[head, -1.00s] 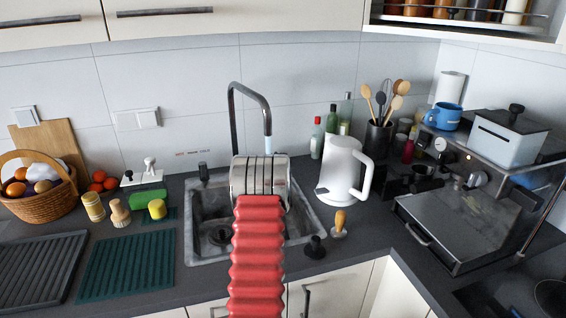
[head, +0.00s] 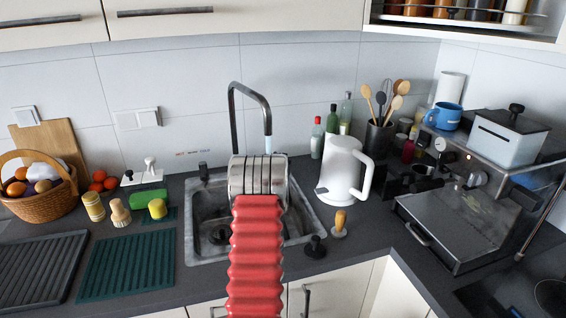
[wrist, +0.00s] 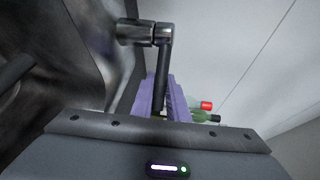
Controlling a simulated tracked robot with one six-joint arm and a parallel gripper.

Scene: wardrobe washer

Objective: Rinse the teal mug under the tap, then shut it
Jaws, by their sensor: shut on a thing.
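The black tap (head: 250,93) rises behind the sink and arches forward. A pale blue streak, which looks like water, shows below its spout end. In the wrist view my gripper (wrist: 160,98) has its purple fingers closed around a dark rod-shaped lever (wrist: 162,62). The lever joins a metal cylinder (wrist: 132,32), apparently part of the tap. In the head view my arm hides the gripper and part of the sink (head: 196,215). I cannot see a teal mug in either view; the blue mug (head: 444,116) stands on the coffee machine.
A white kettle (head: 340,170) stands right of the sink, with bottles (head: 331,120) and a utensil pot (head: 378,137) behind. The coffee machine (head: 455,215) is at the right. Brushes (head: 120,212), a green drying mat (head: 128,262) and a fruit basket (head: 40,205) are at the left.

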